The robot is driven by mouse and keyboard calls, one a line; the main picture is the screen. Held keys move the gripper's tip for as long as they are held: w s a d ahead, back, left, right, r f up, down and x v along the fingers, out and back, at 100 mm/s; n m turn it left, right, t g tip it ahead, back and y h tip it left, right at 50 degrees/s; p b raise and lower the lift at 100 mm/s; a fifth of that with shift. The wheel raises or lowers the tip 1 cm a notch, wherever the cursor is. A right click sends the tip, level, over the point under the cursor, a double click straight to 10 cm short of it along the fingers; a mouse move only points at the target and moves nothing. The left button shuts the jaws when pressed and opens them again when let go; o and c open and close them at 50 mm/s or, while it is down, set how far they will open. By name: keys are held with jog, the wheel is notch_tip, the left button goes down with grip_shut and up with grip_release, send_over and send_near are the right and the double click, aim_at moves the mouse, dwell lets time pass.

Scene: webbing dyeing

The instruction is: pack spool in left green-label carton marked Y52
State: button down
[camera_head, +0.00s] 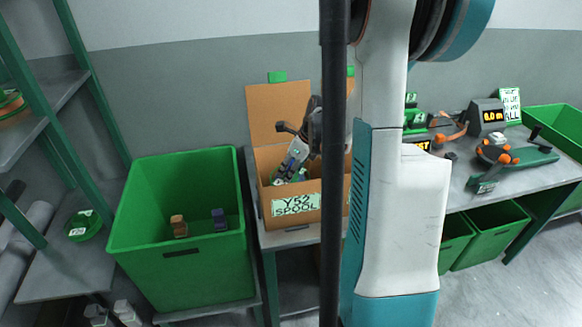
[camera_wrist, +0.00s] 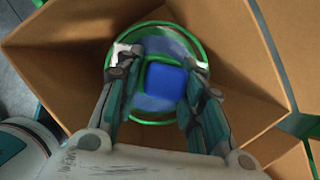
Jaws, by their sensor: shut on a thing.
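The carton (camera_head: 262,160) is brown cardboard with its flaps up and a green-edged label reading "Y52 SPOOL" (camera_head: 296,204) on its front. It stands on the left end of the grey table. My gripper (camera_head: 290,168) reaches down into the carton's opening. In the wrist view my gripper (camera_wrist: 160,88) is shut on the spool (camera_wrist: 122,48), which has a green rim and a blue centre. The spool is inside the carton, between its brown walls (camera_wrist: 70,50). I cannot tell whether it touches the carton's floor. My arm hides the carton's right side in the head view.
A large green bin (camera_head: 180,270) with two small blocks stands left of the carton. A green shelf rack (camera_head: 50,130) is at the far left. Right of my arm, the table (camera_head: 456,190) holds a display device (camera_head: 488,117) and tools, with green bins (camera_head: 490,236) below.

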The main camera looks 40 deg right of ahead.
jog(key=shift+f+b, duration=2.95)
jog(key=shift+f, duration=1.15)
jog(key=c, duration=1)
grip_release()
jog(key=v, duration=1.2)
jog(key=shift+s, duration=0.1)
